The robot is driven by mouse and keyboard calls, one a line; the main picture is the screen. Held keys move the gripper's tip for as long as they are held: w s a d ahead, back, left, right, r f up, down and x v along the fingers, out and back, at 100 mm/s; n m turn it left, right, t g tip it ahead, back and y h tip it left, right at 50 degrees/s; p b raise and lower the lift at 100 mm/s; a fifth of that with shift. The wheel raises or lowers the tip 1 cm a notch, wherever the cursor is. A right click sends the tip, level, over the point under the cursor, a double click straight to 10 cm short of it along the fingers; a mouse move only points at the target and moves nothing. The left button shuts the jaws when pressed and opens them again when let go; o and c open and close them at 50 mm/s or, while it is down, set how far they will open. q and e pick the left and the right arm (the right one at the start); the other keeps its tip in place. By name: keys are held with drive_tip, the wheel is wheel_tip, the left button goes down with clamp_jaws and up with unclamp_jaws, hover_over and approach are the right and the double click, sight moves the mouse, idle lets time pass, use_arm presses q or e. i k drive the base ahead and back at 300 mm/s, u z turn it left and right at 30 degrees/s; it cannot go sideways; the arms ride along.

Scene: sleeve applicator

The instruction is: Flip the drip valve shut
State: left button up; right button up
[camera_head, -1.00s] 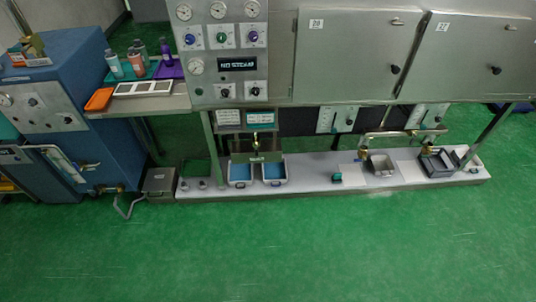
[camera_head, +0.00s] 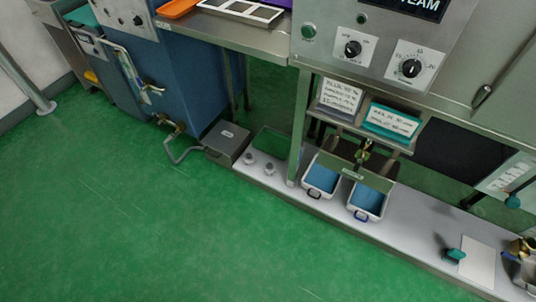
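A small brass valve (camera_head: 363,154) with a greenish handle stands behind and above two white trays with blue contents, below the label cards. Its handle position is too small to read. Brass fittings (camera_head: 178,127) sit low on the blue cabinet, with a bent grey pipe below them. Another brass fitting (camera_head: 520,247) shows at the right edge, partly cut off. No label tells which of these is the drip valve. Neither of my grippers is in view.
The white trays (camera_head: 321,177) and (camera_head: 369,197) stand on a low pale ledge (camera_head: 410,228). A grey box (camera_head: 228,143) is at the ledge's left end, beside the blue cabinet (camera_head: 200,80). A steel control panel hangs above. The green floor (camera_head: 150,230) in front is clear.

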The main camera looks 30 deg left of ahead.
sight(360, 159)
drive_tip(key=u, duration=0.25)
drive_tip(key=i, duration=0.95)
drive_tip(key=z, duration=0.25)
